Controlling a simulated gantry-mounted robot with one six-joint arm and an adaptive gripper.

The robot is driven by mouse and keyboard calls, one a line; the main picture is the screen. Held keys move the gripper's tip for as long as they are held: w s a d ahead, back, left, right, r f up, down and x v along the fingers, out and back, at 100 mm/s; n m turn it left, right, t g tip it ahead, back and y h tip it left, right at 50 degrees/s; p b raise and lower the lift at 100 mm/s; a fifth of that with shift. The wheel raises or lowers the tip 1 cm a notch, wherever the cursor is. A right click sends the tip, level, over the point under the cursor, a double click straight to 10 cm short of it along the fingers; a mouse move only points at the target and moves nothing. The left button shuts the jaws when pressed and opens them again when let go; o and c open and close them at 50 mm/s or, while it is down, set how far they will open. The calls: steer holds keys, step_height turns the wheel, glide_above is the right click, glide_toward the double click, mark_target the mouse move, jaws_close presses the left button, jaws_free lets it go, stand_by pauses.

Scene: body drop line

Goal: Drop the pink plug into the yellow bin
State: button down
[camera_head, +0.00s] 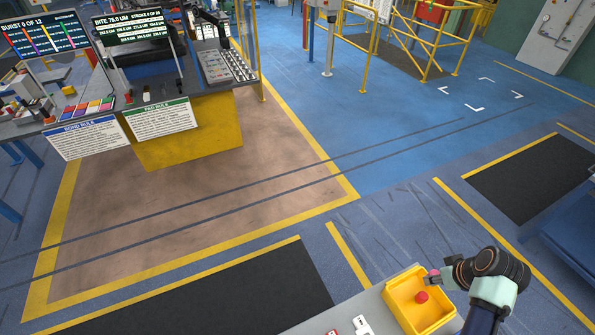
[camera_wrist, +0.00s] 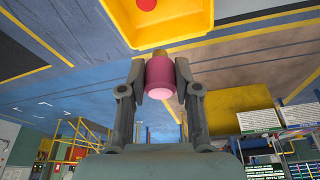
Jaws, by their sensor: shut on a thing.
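The pink plug (camera_wrist: 161,78) is held between the two fingers of my gripper (camera_wrist: 160,70), which is shut on it. In the head view the plug (camera_head: 433,276) shows small at the tip of my gripper (camera_head: 437,278), near the far right edge of the yellow bin. The yellow bin (camera_head: 400,291) stands at the lower right, open at the top. It also shows in the wrist view (camera_wrist: 194,22), apart from the plug. A red round thing (camera_head: 421,297) lies inside the bin and partly shows in the wrist view (camera_wrist: 147,3).
The bin rests on a grey surface (camera_head: 340,315) that carries a white item (camera_head: 362,325) and a small red item (camera_head: 333,333). A workbench with screens and signs (camera_head: 160,118) stands far off at the upper left. The floor between is open.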

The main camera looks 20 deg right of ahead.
step_height(320, 180, down, 6)
steer(key=b, duration=0.6)
steer(key=shift+b, duration=0.35)
steer(key=c, duration=0.7)
jaws_free()
steer(key=shift+c, duration=0.2)
steer(key=v, duration=0.7)
steer(key=shift+r, duration=0.3)
steer(key=shift+a, duration=0.1)
